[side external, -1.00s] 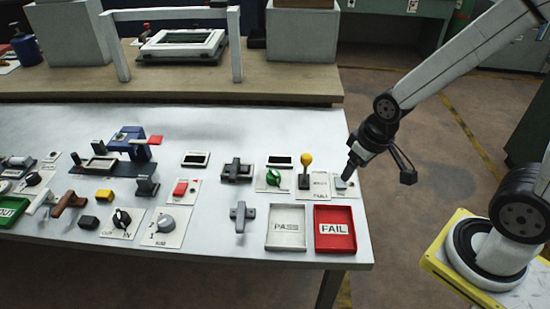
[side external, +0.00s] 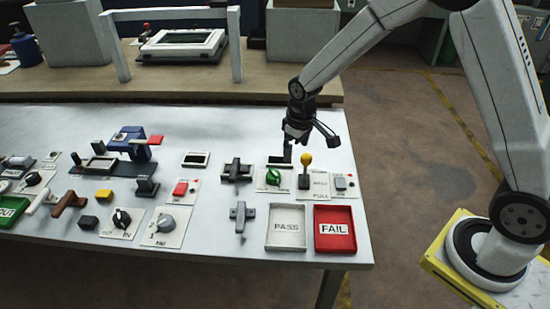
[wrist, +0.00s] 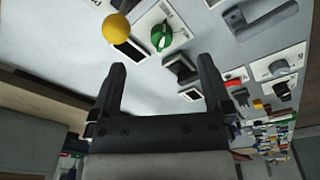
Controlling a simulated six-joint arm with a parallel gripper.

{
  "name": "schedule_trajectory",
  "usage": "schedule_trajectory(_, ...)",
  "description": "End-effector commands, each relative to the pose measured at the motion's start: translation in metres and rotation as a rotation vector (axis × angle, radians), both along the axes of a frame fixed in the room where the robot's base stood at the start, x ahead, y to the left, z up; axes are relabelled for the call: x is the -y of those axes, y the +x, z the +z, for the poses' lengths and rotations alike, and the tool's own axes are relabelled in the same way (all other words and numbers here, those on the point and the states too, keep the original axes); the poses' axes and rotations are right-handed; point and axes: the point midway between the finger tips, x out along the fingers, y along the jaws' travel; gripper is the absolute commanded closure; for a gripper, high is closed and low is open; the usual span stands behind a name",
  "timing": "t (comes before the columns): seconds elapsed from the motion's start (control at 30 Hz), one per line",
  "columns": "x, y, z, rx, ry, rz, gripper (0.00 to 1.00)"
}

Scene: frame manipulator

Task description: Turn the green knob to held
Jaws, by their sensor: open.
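The green knob (side external: 273,177) sits on a small white plate on the white table, left of the yellow-topped lever (side external: 306,168). In the wrist view the green knob (wrist: 162,36) shows ahead of the fingers, near the top, with a white pointer line on it. My gripper (side external: 288,158) hangs just behind and to the right of the knob, over the small dark display, apart from the knob. In the wrist view its two fingers (wrist: 162,82) stand wide apart with nothing between them. Any wording on the knob's plate is too small to read.
The lever's yellow ball (wrist: 117,27) stands up close beside the knob. A dark grey clamp-like part (side external: 237,171) is to the left. The PASS tray (side external: 287,245) and red FAIL tray (side external: 336,250) lie in front. Table between rows is clear.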

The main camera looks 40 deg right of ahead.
Motion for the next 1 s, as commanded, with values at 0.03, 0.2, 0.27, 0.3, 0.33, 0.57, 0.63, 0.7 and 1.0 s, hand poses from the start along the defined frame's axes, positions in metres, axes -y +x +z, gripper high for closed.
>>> schedule_trajectory(0.03, -0.001, 0.011, -0.009, -0.011, -0.004, 0.014, 0.0)
schedule_trajectory(0.2, -0.005, 0.041, -0.033, -0.042, -0.014, 0.059, 0.0)
schedule_trajectory(0.27, -0.006, 0.051, -0.042, -0.053, -0.017, 0.076, 0.0)
schedule_trajectory(0.3, -0.006, 0.056, -0.047, -0.06, -0.02, 0.085, 0.0)
schedule_trajectory(0.33, -0.007, 0.06, -0.052, -0.065, -0.021, 0.091, 0.0)
schedule_trajectory(0.57, -0.009, 0.078, -0.072, -0.087, -0.03, 0.126, 0.0)
schedule_trajectory(0.63, -0.009, 0.08, -0.075, -0.089, -0.031, 0.13, 0.0)
schedule_trajectory(0.7, -0.009, 0.081, -0.076, -0.09, -0.032, 0.132, 0.0)
schedule_trajectory(1.0, -0.009, 0.081, -0.08, -0.092, -0.031, 0.131, 0.0)
